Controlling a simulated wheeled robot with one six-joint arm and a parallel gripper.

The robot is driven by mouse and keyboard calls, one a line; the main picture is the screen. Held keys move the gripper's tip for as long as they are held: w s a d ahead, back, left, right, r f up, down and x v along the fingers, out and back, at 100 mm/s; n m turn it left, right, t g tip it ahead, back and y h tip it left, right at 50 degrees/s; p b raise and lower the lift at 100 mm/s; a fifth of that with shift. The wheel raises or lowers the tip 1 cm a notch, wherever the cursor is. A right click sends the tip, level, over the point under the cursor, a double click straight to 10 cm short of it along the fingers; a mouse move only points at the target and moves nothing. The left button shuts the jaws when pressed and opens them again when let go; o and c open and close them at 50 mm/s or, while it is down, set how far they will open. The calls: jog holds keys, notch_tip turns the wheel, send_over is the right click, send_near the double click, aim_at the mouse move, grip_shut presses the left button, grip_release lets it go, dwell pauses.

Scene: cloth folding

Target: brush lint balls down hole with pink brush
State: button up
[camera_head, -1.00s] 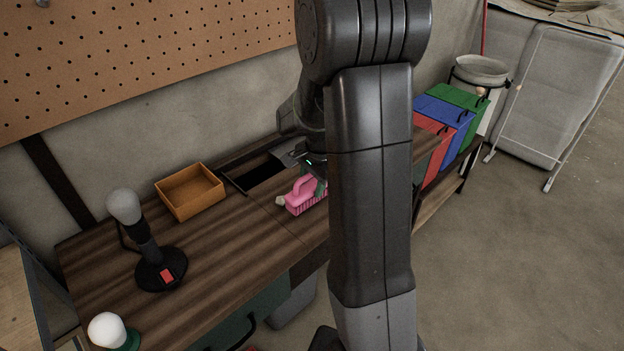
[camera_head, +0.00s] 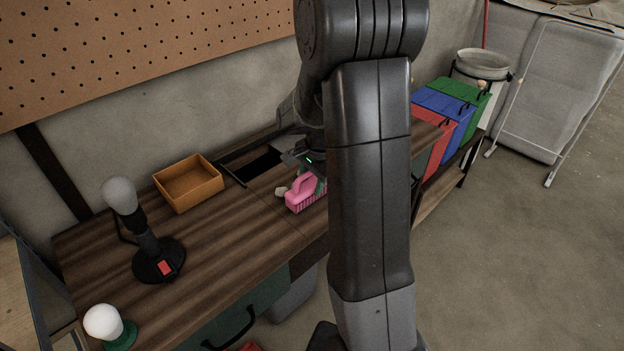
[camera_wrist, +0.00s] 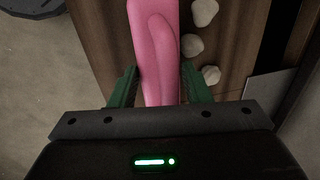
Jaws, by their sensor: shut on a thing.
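My gripper (camera_wrist: 158,92) is shut on the handle of the pink brush (camera_wrist: 158,30), with a green finger on each side of it. The pink brush (camera_head: 303,193) also shows in the head view, bristles down on or close to the wooden table. Several pale lint balls (camera_wrist: 193,45) lie in a row along the brush's right side in the wrist view. One lint ball (camera_head: 281,191) shows left of the brush in the head view. The dark hole (camera_head: 258,167) is in the table behind the brush. My arm hides part of the brush and table.
An orange open box (camera_head: 188,184) stands left of the hole. A black lamp-like stand (camera_head: 158,262) and a white bulb on a green base (camera_head: 104,322) are on the left of the table. Red, blue and green bins (camera_head: 446,107) stand at the right.

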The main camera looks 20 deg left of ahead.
jog(key=shift+f+b, duration=0.35)
jog(key=shift+f, duration=0.2)
jog(key=shift+r, duration=0.15)
dwell(0.5)
jog(key=shift+w+a, duration=0.1)
jog(key=shift+a, duration=0.15)
jog(key=w+a+p, duration=0.2)
jog(key=w+a, duration=0.1)
jog(key=a, duration=0.5)
jog(key=w+a+p, duration=0.2)
jog(key=w+a, duration=0.2)
jog(key=a, duration=0.5)
jog(key=shift+w+p, duration=0.25)
jog(key=shift+p, duration=0.1)
dwell(0.7)
jog(key=shift+r, duration=0.1)
dwell(0.6)
jog(key=s+d+r+p, duration=0.2)
jog(key=d+r+p, duration=0.1)
jog(key=r, duration=0.4)
jog(key=shift+d+r, duration=0.4)
jog(key=shift+d, duration=0.35)
dwell(0.7)
